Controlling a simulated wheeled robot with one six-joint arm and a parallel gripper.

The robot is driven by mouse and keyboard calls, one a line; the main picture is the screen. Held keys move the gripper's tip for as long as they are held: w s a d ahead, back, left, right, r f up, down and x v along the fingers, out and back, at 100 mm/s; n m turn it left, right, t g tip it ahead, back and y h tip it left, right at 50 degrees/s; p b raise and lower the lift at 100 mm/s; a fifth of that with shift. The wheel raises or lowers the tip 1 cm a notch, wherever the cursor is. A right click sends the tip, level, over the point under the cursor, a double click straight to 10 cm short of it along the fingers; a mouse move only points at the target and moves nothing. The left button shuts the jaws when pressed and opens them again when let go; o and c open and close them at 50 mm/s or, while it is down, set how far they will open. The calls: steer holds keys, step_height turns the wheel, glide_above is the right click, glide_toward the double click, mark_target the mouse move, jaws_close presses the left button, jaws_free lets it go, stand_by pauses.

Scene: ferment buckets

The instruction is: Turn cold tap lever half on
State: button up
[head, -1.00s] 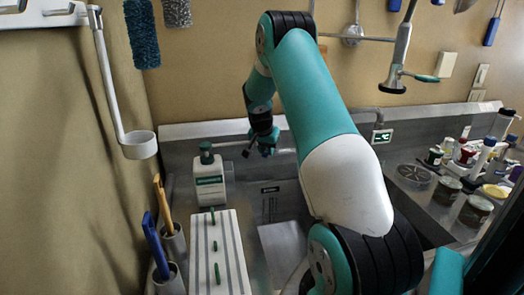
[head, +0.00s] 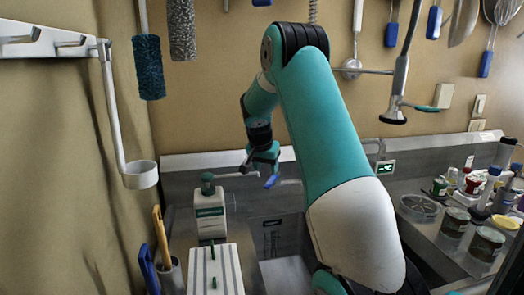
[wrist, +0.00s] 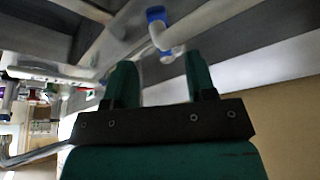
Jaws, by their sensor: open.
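The cold tap lever, a pale bar with blue parts (wrist: 157,28), shows at the top middle of the wrist view, just beyond and between my fingertips. In the head view a blue piece (head: 271,181) shows just below my gripper (head: 265,158), by the sink's back wall. My gripper (wrist: 160,75) is open in the wrist view, its two green fingers apart with nothing held between them. I cannot tell whether a finger touches the lever. My gripper partly hides the tap in the head view.
A white bottle with a green cap (head: 210,210) stands left of the tap. A striped white board (head: 215,268) lies in front of it. Jars (head: 455,222) crowd the right counter. A spray hose (head: 400,75) hangs at upper right, a ring holder (head: 140,174) at left.

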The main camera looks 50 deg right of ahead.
steer(key=b+v, duration=0.1)
steer(key=v, duration=0.9)
steer(key=shift+a+r, duration=0.15)
steer(key=shift+r, duration=0.1)
steer(key=shift+s, duration=0.1)
